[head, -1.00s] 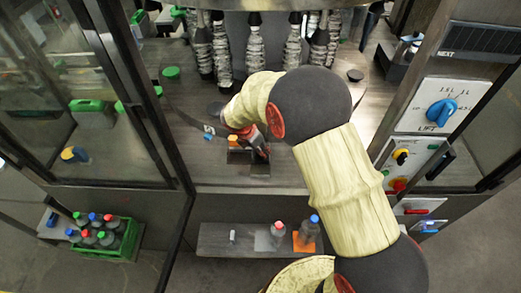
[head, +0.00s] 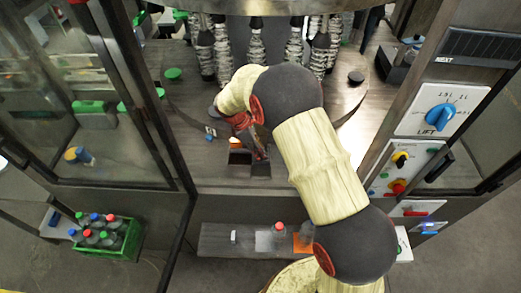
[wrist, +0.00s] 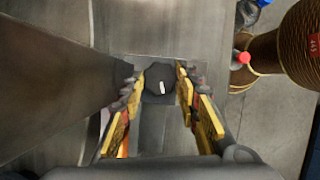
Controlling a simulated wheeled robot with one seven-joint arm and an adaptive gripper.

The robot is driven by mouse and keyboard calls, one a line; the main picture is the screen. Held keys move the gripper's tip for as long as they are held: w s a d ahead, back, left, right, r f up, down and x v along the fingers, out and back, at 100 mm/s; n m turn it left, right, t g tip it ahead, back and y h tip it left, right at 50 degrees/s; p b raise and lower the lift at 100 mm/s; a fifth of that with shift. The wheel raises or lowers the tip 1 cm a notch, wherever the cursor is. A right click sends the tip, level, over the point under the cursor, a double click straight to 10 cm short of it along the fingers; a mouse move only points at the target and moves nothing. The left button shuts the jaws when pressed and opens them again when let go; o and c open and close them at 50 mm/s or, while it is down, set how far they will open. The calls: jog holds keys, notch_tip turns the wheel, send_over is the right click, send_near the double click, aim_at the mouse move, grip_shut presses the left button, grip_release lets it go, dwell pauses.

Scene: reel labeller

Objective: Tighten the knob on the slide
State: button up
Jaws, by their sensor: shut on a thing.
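The knob (wrist: 159,86) is dark and round with a white mark on its top, in the middle of the wrist view. It sits on the grey slide (wrist: 153,125), which runs between my fingers. My gripper (wrist: 160,83) has one yellow-padded finger on each side of the knob and is shut on it. In the head view my gripper (head: 250,138) is over the dark slotted fixture (head: 260,169) on the bench. The knob is hidden there behind my gripper and arm.
A dark wall (wrist: 60,85) stands close to the left of my fingers in the wrist view. A lower shelf (head: 215,240) holds bottles, one with a red cap (head: 279,235). A green crate of bottles (head: 128,240) is at lower left. The LIFT dial panel (head: 440,110) is at right.

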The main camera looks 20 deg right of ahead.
dwell(0.5)
jog(key=o, duration=1.2)
jog(key=shift+c, duration=0.2)
jog(key=shift+r, duration=0.15)
jog(key=shift+w+a+r, duration=0.25)
jog(key=shift+r, duration=0.25)
jog(key=v, duration=0.6)
jog(key=shift+s+r, duration=0.2)
jog(key=shift+r, duration=0.1)
jog(key=shift+a, duration=0.15)
